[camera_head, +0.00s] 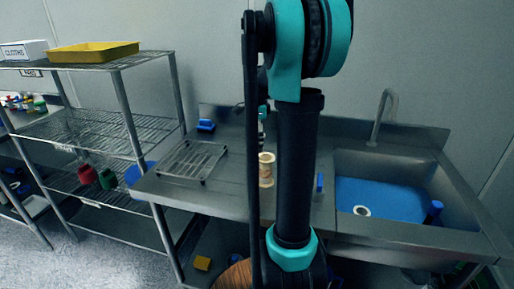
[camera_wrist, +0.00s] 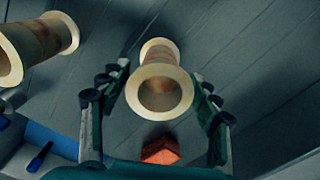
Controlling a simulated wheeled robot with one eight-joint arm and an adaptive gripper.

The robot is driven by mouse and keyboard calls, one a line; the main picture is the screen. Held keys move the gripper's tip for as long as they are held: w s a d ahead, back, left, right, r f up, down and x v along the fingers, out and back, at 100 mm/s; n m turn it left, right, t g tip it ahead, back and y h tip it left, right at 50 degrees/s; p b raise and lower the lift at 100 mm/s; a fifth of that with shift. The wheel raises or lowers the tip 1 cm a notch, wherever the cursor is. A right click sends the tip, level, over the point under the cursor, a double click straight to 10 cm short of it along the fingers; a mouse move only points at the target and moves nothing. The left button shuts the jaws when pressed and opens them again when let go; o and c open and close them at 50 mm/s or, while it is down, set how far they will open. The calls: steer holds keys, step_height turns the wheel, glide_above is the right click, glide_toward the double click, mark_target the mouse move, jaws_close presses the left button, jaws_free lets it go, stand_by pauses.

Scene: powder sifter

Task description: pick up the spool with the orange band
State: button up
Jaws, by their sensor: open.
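In the wrist view a cream spool (camera_wrist: 162,88) with a flared, hollow near end lies between the two fingers of my gripper (camera_wrist: 160,72). The fingers are open, one on each side, with gaps to the spool. Faint brownish-orange tint shows on its barrel, but I cannot tell if this is the orange band. A second cream spool (camera_wrist: 40,45) with a similar tint is at the upper left, outside the fingers. In the head view one pale spool (camera_head: 266,170) stands upright on the counter beside my arm. My gripper's fingers are not clear there.
In the wrist view an orange block (camera_wrist: 160,150) shows between the finger bases. In the head view a wire rack (camera_head: 192,160) and blue item (camera_head: 206,126) are left on the counter (camera_head: 226,202). The blue-bottomed sink (camera_head: 395,198) is right, and metal shelves (camera_head: 122,100) stand left.

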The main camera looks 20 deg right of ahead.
step_height(320, 180, down, 4)
steer(key=shift+f, duration=0.25)
steer(key=c, duration=1.3)
steer(key=shift+o, duration=0.2)
steer(key=shift+r, duration=0.1)
